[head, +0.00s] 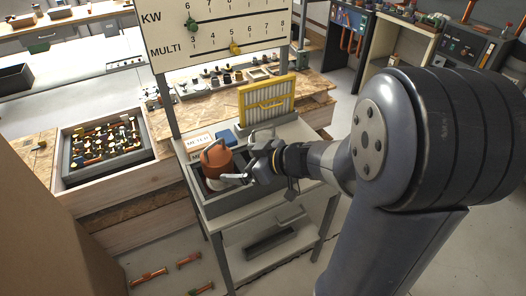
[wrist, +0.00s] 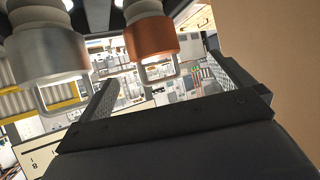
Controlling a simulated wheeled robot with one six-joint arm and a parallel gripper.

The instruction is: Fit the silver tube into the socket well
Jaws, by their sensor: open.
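The silver tube (wrist: 45,52) shows in the wrist view at upper left, with a square handle loop, beside the left finger. A copper tube (head: 216,160) with a handle stands in a grey open box on a small table; in the wrist view the copper tube (wrist: 150,38) appears between the fingers. My gripper (head: 248,164) is open and empty beside the copper tube, at the box. In the wrist view my gripper (wrist: 165,90) shows its two fingers wide apart. I cannot make out the socket well.
The grey box (head: 245,200) has raised walls. A yellow-framed finned unit (head: 266,101) and a blue block (head: 226,137) stand behind it. A scale panel (head: 215,35) rises above the table. A parts tray (head: 61,168) lies at left. Copper pieces (head: 150,276) lie on the floor.

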